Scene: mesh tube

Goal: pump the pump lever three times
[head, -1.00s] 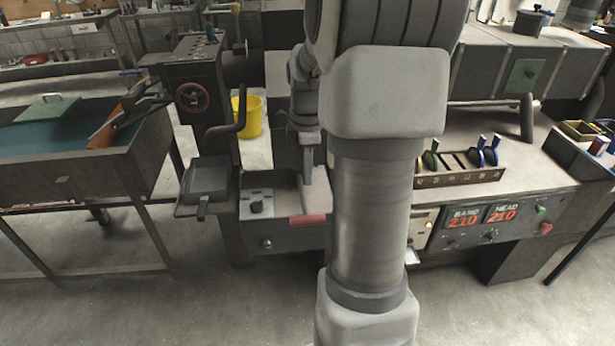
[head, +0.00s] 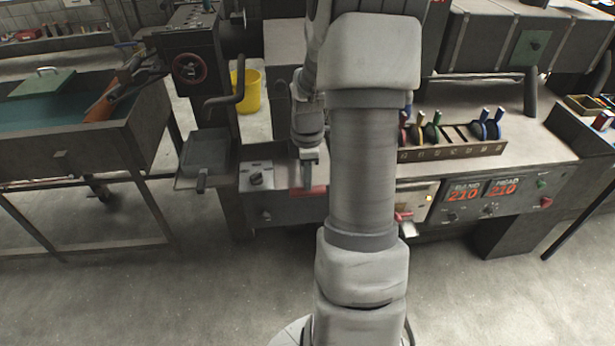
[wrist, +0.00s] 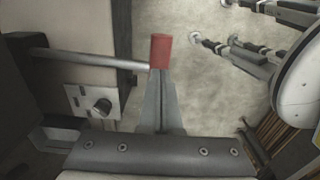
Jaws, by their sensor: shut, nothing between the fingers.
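The pump lever is a grey rod (wrist: 95,60) that comes in from the left, with a red grip (wrist: 160,50) at its end. In the head view the red grip (head: 315,191) shows at the front edge of the bench, partly covered by my gripper. My gripper (wrist: 160,78) is shut and empty, with its fingertips at the red grip. Whether they touch it or lie just above it, I cannot tell.
A panel with a black knob (head: 256,179) is left of my gripper. The floor in front is open.

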